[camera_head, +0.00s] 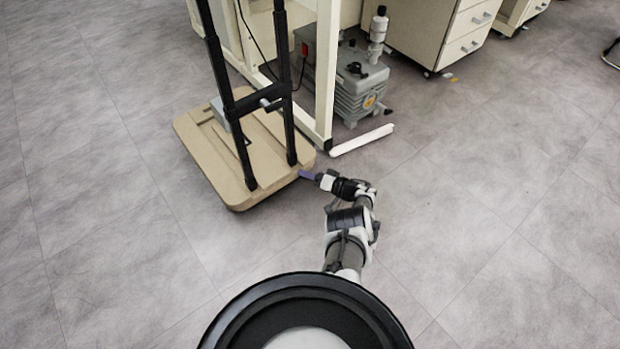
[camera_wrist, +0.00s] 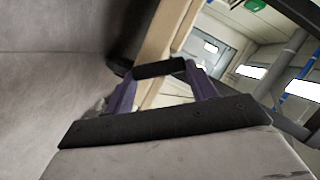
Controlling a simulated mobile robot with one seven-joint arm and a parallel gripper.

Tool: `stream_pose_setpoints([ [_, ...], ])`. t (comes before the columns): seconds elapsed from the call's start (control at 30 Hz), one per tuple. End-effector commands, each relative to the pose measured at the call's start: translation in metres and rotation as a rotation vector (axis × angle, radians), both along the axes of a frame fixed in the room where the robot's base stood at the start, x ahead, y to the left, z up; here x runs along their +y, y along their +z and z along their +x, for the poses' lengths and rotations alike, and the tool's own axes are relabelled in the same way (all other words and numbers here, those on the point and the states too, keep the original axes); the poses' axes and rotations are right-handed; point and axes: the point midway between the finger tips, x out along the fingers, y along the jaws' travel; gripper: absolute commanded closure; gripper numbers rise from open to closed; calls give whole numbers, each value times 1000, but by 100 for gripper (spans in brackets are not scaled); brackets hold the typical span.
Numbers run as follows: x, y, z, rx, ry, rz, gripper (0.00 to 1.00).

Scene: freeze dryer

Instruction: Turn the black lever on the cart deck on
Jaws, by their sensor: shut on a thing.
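The cart deck (camera_head: 228,190) is a tan, rounded board low on the floor with two black posts standing on it. My gripper (camera_head: 304,175) is at the deck's right front edge, its purple fingers touching or close to it. In the wrist view, a short black bar (camera_wrist: 158,69), which looks like the lever, spans between the two purple fingers, and the gripper is shut on it. In the head view the lever is hidden or too small to make out at the gripper. Its exact angle is hard to tell.
A cream bench frame (camera_head: 324,85) stands just behind the deck. A grey pump (camera_head: 352,92) sits under it, and a white bar (camera_head: 361,140) lies on the floor. Drawer cabinets (camera_head: 468,30) are at the back right. The floor at right and front is clear.

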Motion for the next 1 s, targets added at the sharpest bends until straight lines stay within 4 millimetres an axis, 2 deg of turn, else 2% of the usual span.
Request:
stream_pose_setpoints([
  [0.47,0,0,-1,12,2,12,66],
  [0.5,0,0,-1,12,2,12,42],
  [0.67,0,0,0,11,1,12,22],
  [1.0,-3,2,-2,10,1,13,22],
])
